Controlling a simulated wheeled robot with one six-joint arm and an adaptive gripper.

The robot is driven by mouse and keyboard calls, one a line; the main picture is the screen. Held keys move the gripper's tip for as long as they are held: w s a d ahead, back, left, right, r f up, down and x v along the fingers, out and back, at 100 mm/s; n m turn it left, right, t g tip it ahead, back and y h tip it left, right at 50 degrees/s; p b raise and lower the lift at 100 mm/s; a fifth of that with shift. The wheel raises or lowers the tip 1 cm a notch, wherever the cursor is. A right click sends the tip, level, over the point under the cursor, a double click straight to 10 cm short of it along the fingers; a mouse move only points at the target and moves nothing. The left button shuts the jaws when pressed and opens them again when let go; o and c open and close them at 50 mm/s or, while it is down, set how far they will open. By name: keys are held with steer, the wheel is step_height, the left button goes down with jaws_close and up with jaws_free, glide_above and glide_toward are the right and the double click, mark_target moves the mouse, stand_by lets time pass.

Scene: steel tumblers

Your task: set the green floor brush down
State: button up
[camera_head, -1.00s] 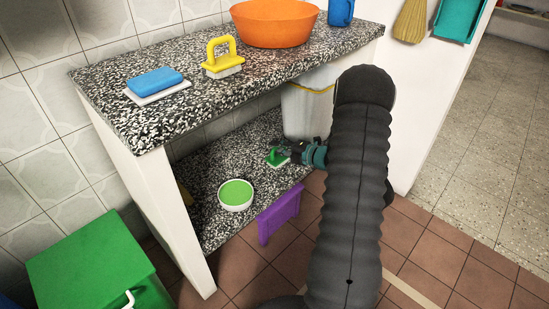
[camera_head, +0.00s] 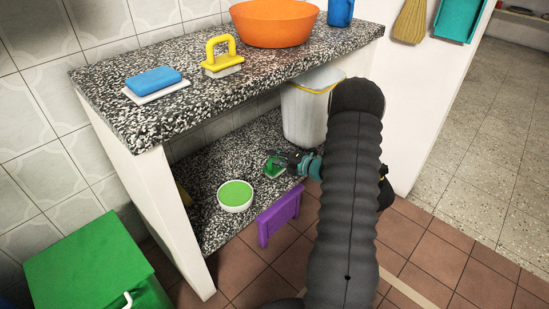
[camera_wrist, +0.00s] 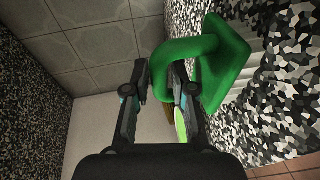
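The green floor brush (camera_head: 274,169) is at the lower granite shelf (camera_head: 215,225), right of the green-filled white bowl (camera_head: 235,196) and in front of the bin. I cannot tell whether its base touches the shelf or hangs just above it. My gripper (camera_head: 284,160) reaches in from the right at the brush. In the wrist view, the brush (camera_wrist: 224,62) has its looped handle between the two fingers of my gripper (camera_wrist: 160,80), which are close together on it.
A white bin (camera_head: 303,118) stands behind the brush. A purple stool (camera_head: 279,217) is at the shelf's front edge. The granite counter (camera_head: 180,115) overhead carries a blue sponge (camera_head: 154,81), a yellow-handled brush (camera_head: 221,56) and an orange basin (camera_head: 275,24).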

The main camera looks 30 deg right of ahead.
steer(key=shift+r, duration=0.1)
steer(key=shift+s+d+r, duration=0.1)
steer(key=p+v, duration=0.1)
steer(key=v, duration=1)
steer(key=s+a+r+n+g+y, duration=0.1)
steer(key=s+a+r+n+g, duration=0.4)
steer(key=a+r+n, duration=0.5)
steer(key=s+a+r+n+g, duration=0.5)
steer(key=a+r+n, duration=0.1)
steer(key=a+n, duration=0.65)
steer(key=shift+s+a+r+n+t+h, duration=0.4)
steer(key=shift+s+r+n+h, duration=1.15)
steer(key=shift+s+n, duration=2.05)
steer(key=shift+s+a+r+n+t+h, duration=0.4)
steer(key=shift+s+r+n+h, duration=1.45)
steer(key=shift+n, duration=3.1)
steer(key=shift+s+a+r+n+t+h, duration=0.2)
steer(key=shift+s+a+r+n+h, duration=0.7)
steer(key=shift+s+n, duration=2.85)
steer(key=shift+w+d+r+n+h, duration=0.15)
steer(key=shift+w+d+n+h, duration=0.15)
steer(key=shift+w+n, duration=0.25)
